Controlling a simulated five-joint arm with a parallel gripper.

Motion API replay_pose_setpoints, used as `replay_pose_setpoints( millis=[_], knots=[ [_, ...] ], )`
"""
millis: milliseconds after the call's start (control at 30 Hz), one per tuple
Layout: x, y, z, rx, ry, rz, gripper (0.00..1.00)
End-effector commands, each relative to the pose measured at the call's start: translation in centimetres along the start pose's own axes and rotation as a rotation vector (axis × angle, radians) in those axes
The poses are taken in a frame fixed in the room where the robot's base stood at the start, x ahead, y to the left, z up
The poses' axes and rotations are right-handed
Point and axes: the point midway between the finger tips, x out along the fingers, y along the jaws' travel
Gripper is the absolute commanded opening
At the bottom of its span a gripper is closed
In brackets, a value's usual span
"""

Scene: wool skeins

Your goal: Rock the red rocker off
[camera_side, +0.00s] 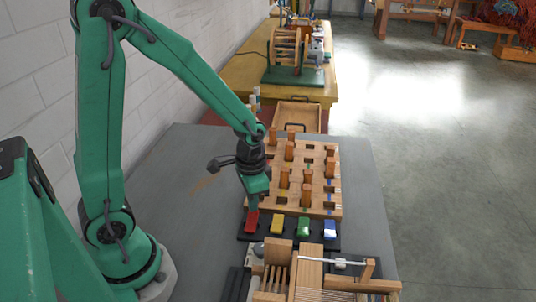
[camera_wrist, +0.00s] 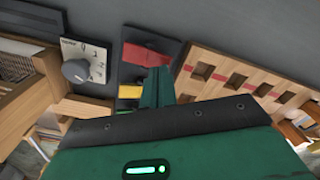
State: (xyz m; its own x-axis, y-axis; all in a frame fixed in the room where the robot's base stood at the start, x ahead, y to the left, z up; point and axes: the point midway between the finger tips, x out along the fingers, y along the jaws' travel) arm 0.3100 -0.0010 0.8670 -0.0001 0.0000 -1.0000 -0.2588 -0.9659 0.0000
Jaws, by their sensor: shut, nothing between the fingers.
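The red rocker (camera_side: 252,222) sits at the left end of a black switch strip (camera_side: 264,235) in the side view, beside yellow, green and blue rockers. It also shows in the wrist view (camera_wrist: 143,57), partly covered at its lower right by my fingers. My gripper (camera_side: 253,207) is shut and empty, its tip pointing down right at the red rocker. In the wrist view my gripper (camera_wrist: 158,72) also reaches the rocker's edge; I cannot tell whether it touches. Which way the red rocker is tipped is not clear.
The yellow rocker (camera_side: 277,224), green rocker (camera_side: 303,227) and blue rocker (camera_side: 329,229) stand close by. A wooden peg board (camera_side: 325,205) lies just behind the strip. A slatted wooden device (camera_side: 308,272) stands in front. A grey knob (camera_wrist: 76,70) is near the strip. The grey tabletop (camera_side: 190,200) is clear at left.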

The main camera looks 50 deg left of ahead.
Motion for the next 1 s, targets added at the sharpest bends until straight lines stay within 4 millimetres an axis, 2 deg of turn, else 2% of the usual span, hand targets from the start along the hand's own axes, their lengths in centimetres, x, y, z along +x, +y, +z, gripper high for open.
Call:
replay_pose_setpoints(
  millis=[1000],
  knots=[
    [0.78, 0.00, -0.02, 0.000, 0.000, 0.000, 0.00]
  ],
)
